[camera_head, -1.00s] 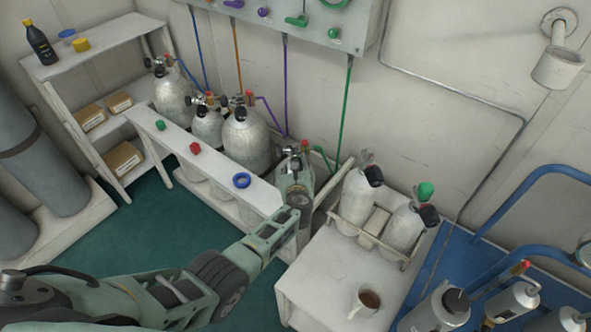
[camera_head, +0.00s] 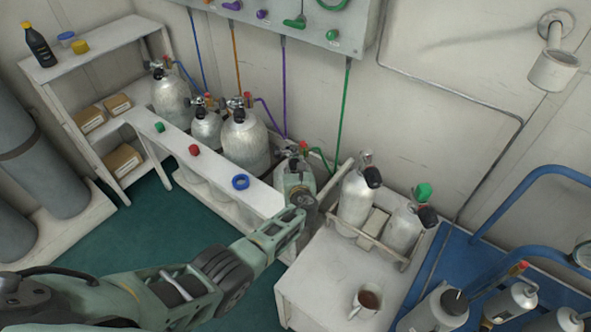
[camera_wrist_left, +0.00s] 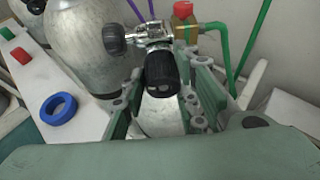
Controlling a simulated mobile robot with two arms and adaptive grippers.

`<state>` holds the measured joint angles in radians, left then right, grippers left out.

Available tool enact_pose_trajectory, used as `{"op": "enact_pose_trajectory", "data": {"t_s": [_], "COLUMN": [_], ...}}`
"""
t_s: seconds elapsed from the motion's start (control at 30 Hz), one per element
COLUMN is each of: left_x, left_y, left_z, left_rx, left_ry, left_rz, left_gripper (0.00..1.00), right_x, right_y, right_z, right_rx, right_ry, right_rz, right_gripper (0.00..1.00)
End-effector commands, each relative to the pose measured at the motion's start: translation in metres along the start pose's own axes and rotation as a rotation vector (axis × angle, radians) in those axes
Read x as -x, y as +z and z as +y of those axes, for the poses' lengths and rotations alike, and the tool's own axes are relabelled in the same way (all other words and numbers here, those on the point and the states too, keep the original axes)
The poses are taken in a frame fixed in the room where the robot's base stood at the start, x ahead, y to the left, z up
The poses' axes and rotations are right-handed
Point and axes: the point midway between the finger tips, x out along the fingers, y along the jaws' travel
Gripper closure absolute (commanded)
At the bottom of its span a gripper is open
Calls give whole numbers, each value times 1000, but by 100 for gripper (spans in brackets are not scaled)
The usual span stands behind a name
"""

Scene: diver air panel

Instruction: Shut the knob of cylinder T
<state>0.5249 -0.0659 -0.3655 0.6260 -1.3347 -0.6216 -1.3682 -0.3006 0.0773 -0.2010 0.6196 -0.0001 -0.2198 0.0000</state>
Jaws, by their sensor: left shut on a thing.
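A silvery cylinder (camera_wrist_left: 160,117) with a green hose stands at the right end of the rack row, mostly hidden by my arm in the head view. Its chrome valve carries a black ribbed knob (camera_wrist_left: 162,74) and a red-capped brass fitting. My left gripper (camera_head: 297,174) is at this cylinder's top. In the left wrist view the black knob sits between its two green fingers, and the gripper is shut on it. I cannot read any letter, so I cannot tell whether this is cylinder T. My right gripper is not in view.
Several more cylinders stand left in the white rack (camera_head: 215,180), with a blue ring (camera_head: 240,182) on its ledge. Two cylinders stand right in a holder on a white table (camera_head: 320,275), with a mug (camera_head: 366,300). Hoses run up to the wall panel (camera_head: 340,15).

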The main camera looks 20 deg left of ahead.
Motion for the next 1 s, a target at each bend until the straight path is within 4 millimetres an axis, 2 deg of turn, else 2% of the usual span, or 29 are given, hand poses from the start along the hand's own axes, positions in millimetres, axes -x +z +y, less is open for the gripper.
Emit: {"op": "enact_pose_trajectory", "data": {"t_s": [0.5,1.0], "left_x": [-2,-1], "left_y": [0,2], "left_z": [2,2], "left_rx": [-334,-436], "left_ry": [151,196], "left_rz": [17,21], "left_gripper": [98,98], "right_x": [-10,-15], "right_y": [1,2], "right_z": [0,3], "right_rx": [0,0], "right_ry": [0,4], "right_rz": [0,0], "right_gripper": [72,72]}}
